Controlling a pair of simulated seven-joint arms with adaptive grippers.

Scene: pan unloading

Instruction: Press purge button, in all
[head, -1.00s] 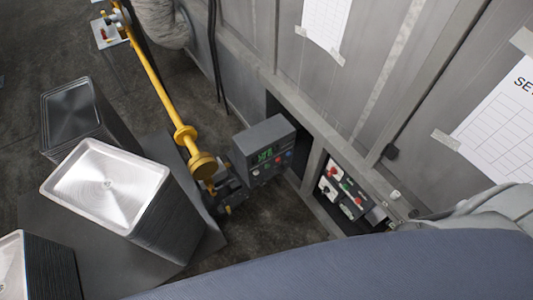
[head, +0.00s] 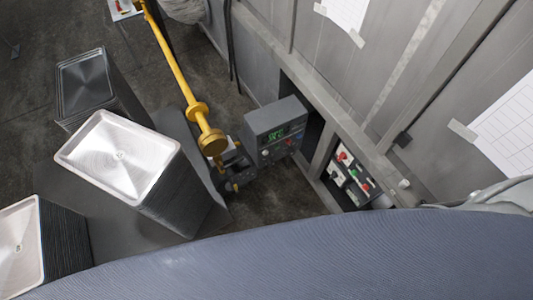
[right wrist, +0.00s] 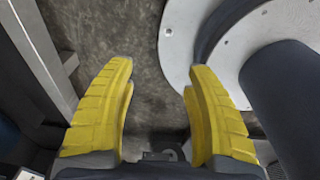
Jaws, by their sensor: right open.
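A grey control box (head: 276,118) with a lit green display (head: 277,134) and a row of small buttons under it stands in the middle of the head view. A lower dark panel (head: 350,176) with red, green and white buttons or switches sits in the wall to its right. The labels are too small to read, so I cannot tell which button is purge. My right gripper (right wrist: 160,78) shows in the right wrist view with its two yellow fingers wide apart. My left gripper is in no view.
Stacks of metal pans (head: 120,158) stand at the left on a dark platform (head: 65,205). Grey wall panels (head: 400,60) with taped paper sheets (head: 505,125) fill the right. Some dark floor (head: 265,205) is bare before the box.

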